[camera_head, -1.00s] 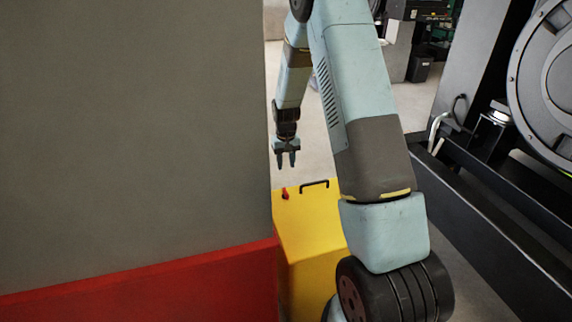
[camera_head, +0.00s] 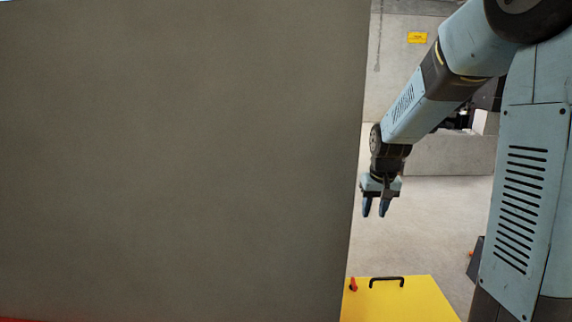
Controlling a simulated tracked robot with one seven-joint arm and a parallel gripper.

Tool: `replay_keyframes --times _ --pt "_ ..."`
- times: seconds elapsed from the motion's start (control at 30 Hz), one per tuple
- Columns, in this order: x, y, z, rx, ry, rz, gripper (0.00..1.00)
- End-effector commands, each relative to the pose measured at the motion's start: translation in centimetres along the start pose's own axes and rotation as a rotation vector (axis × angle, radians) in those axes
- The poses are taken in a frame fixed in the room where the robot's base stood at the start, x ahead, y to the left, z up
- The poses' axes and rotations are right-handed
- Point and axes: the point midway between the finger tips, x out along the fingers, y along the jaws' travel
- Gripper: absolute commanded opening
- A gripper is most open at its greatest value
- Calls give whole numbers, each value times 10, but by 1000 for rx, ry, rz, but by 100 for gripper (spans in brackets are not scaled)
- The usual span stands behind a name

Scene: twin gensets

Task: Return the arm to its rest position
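My gripper (camera_head: 375,207) hangs fingers-down at the end of my pale blue arm, right of the large grey panel. Its two dark fingertips look slightly apart, with nothing visible between them. It is above and apart from a yellow box (camera_head: 410,304), which has a black handle and a small red knob on top. My arm runs from the gripper up to an elbow at the upper right, then down along the right edge. Its base is out of view.
A large flat grey panel (camera_head: 180,160) fills the left and middle, close beside my gripper. Behind my arm is open concrete floor (camera_head: 430,220), a low grey block (camera_head: 450,155) and a wall with a yellow sign (camera_head: 417,38).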

Motion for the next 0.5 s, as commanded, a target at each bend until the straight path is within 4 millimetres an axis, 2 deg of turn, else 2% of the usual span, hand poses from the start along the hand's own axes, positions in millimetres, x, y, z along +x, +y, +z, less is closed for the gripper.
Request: replay_keyframes --times 0.03,0.2,0.5 --pt "-15 -1 8 -1 18 0 38" --pt "-56 -2 37 -3 61 -1 38" --pt "-114 -4 95 -6 138 -1 38"
